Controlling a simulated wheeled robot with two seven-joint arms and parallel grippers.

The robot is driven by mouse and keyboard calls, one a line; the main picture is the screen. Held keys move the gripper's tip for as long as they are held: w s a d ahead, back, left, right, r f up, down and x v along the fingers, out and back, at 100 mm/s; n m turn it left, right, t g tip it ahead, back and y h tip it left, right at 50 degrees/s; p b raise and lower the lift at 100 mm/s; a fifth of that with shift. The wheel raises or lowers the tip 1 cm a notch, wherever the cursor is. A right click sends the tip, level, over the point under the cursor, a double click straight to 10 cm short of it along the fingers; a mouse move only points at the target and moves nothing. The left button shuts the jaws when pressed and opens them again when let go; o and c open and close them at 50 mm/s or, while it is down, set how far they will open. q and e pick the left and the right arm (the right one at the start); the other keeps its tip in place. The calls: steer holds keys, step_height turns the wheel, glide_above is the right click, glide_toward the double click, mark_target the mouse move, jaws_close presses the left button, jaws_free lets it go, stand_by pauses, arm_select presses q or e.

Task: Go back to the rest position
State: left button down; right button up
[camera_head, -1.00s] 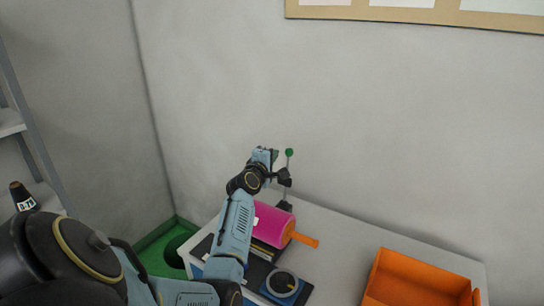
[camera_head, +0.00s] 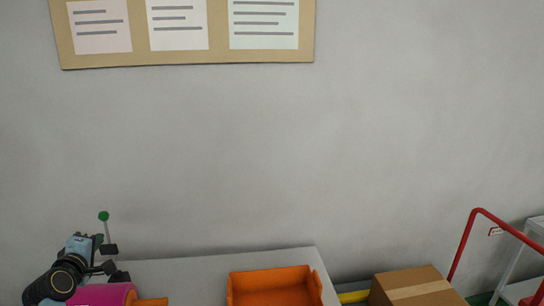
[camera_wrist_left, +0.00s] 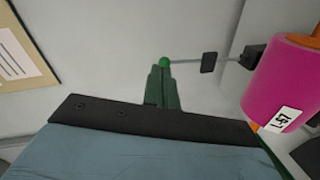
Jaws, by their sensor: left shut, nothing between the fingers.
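My left gripper (camera_head: 97,241) is at the lower left of the head view. In the left wrist view its green fingers (camera_wrist_left: 163,80) are closed together and hold nothing. A green ball (camera_head: 104,216) on a thin rod stands just beyond it; in the left wrist view the ball (camera_wrist_left: 165,62) shows right at the fingertips, and I cannot tell whether they touch. The magenta roller (camera_head: 105,294) lies below the gripper on the table. In the left wrist view the roller (camera_wrist_left: 285,85) is at the right, with a white label. My right gripper is not in view.
An orange bin (camera_head: 275,285) sits on the grey table (camera_head: 200,268). Right of the table are a cardboard box (camera_head: 412,288) and a red cart handle (camera_head: 465,240). A notice board (camera_head: 185,55) hangs on the wall. The space above the table is clear.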

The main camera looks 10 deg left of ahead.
arm_select(q)
steer(key=s+d+f+m+g+h, duration=0.25)
steer(key=s+d+f+m, duration=0.4)
steer(key=d, duration=0.35)
steer(key=s+d+f+m+g+h, duration=0.2)
steer(key=s+d+f+m+g, duration=0.35)
steer(key=d, duration=0.45)
steer(key=s+d+m+g, duration=0.1)
steer(key=s+d+m, duration=0.25)
steer(key=s, duration=0.35)
steer(key=s+d+f+m+g, duration=0.15)
steer(key=s+d, duration=0.25)
steer(key=s, duration=0.4)
steer(key=s+d+m+g, duration=0.1)
steer(key=s+d+m, duration=0.25)
steer(key=s, duration=0.35)
step_height(320, 180, down, 32)
steer(key=g+b, duration=0.2)
steer(key=b, duration=0.7)
steer(key=s+a+f+b, duration=0.1)
steer(key=s+f+b, duration=0.3)
steer(key=s+f, duration=0.5)
steer(key=s+a+f+b, duration=0.1)
steer(key=s+f+b, duration=0.3)
steer(key=f, duration=1.2)
steer(key=s+g, duration=0.1)
steer(key=s, duration=0.3)
steer(key=shift+s+a, duration=0.15)
steer(key=shift+s, duration=0.25)
